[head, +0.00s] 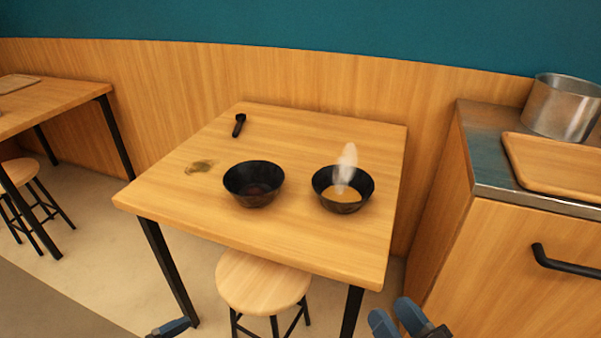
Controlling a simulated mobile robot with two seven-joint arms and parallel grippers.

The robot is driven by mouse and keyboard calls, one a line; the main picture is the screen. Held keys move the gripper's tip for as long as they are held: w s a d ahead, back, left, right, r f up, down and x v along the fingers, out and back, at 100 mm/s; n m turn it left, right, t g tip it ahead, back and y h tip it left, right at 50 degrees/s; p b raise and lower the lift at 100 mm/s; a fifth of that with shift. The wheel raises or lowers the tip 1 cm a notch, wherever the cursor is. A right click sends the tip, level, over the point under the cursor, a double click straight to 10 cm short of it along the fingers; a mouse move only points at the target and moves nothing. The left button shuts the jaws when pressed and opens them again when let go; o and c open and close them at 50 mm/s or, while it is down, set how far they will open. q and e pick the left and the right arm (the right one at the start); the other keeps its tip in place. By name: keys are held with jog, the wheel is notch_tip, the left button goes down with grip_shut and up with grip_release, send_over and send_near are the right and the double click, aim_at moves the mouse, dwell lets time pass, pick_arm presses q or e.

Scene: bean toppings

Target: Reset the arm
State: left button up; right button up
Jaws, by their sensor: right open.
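My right gripper (397,318) shows at the bottom edge, right of centre. Its two blue-grey fingers are apart with nothing between them. It is in front of the wooden table (300,130), clear of everything on it. A small part of my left gripper (170,328) shows at the bottom edge, left of centre; most of it is out of the picture, so its opening cannot be told. Two black bowls stand upright on the table. The left bowl (254,170) looks dark inside. The right bowl (343,206) holds something orange-brown, with pale steam above it.
A black scoop-like utensil (239,125) and a greenish-brown patch (199,167) are on the table. A round stool (263,282) stands at its front. At right, a counter (483,130) carries a metal pot (561,106) and wooden board (555,165). Another table (60,100) stands left.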

pick_arm(q)
jog(key=w+d+r+n+t+y+p, duration=0.2)
jog(key=w+d+r+n+t+p, duration=0.15)
jog(key=d+r+n+t, duration=0.5)
jog(key=s+a+r+g+y+p, duration=0.4)
jog(key=a+g+p, duration=0.5)
jog(key=p, duration=2.6)
notch_tip(320, 180, up, 3)
jog(key=shift+a+f+y, duration=0.2)
jog(key=shift+a+y, duration=0.2)
jog(key=shift+y, duration=0.4)
pick_arm(e)
jog(key=s+d+r+g+h, duration=0.4)
jog(key=d+r+g+h, duration=0.2)
jog(key=d+r, duration=0.2)
